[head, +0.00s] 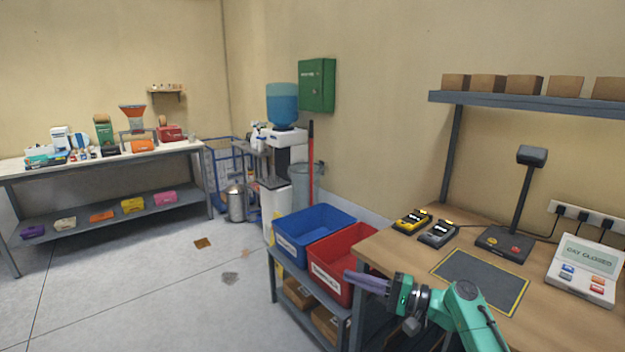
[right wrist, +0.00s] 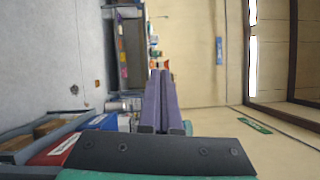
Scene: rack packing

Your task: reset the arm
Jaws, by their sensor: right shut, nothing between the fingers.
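My right arm comes in from the bottom right in the head view. My right gripper (head: 366,282) is shut and empty, held in the air at the left edge of the wooden table, in front of the red bin. Its two purple fingers lie together in the right wrist view (right wrist: 161,92), with nothing between them. My left gripper is not in the head view.
A wooden table (head: 400,262) holds a dark mat (head: 480,280), two handheld devices (head: 425,228), a scanner stand (head: 503,243) and a display box (head: 585,270). A blue bin (head: 312,224) and red bin (head: 325,268) stand left of it. Open floor (head: 150,300) lies further left.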

